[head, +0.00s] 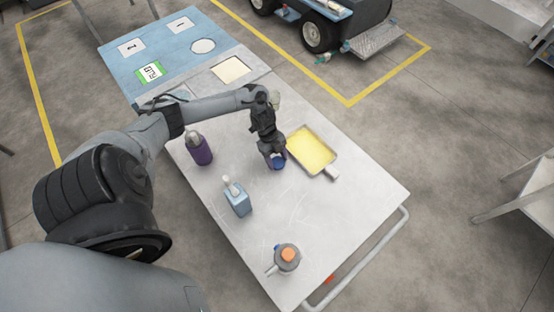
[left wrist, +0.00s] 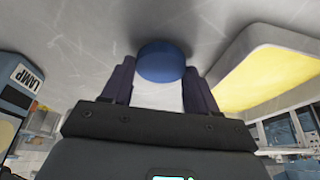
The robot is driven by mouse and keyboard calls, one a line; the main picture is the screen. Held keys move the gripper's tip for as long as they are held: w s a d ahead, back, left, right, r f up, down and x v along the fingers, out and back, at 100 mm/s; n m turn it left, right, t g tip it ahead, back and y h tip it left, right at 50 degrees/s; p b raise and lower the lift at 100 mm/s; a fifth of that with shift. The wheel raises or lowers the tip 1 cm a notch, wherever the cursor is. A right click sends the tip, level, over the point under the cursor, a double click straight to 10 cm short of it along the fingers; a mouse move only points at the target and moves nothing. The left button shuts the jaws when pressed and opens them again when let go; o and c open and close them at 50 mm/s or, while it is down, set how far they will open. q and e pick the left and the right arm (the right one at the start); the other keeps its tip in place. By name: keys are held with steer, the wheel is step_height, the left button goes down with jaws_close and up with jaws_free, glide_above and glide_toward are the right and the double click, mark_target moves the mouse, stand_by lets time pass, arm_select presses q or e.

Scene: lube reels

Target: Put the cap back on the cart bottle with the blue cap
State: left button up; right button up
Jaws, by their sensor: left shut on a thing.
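My left gripper (head: 276,158) is over the cart top, pointing down, shut on a round blue cap (head: 279,164). In the left wrist view, the blue cap (left wrist: 161,62) sits between the two dark fingertips. I cannot tell whether the cap touches the cart top. A purple bottle (head: 202,153) with a grey top stands upright at the cart's left edge. A light blue bottle (head: 238,201) with a pale narrow top stands nearer me. No bottle shows directly under the cap. My right gripper is not in view.
A yellow-filled tray (head: 312,151) with a handle lies just right of the gripper. A grey can (head: 287,260) with an orange top stands near the cart's front. The cart top (head: 335,215) is clear between them. A blue mat (head: 160,45) with labels lies beyond.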

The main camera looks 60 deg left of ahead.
mark_target(276, 161)
arm_select(q)
steer(key=shift+r, duration=0.7)
steer(key=r, duration=0.2)
steer(key=shift+s+r, duration=0.2)
steer(key=shift+r, duration=0.1)
steer(key=s+a+r+p, duration=0.1)
steer(key=s+r+p, duration=0.3)
steer(key=s, duration=0.7)
steer(key=shift+r+p, duration=0.35)
steer(key=shift+r, duration=0.95)
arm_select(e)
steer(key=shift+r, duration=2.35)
arm_select(q)
steer(key=shift+s, duration=0.1)
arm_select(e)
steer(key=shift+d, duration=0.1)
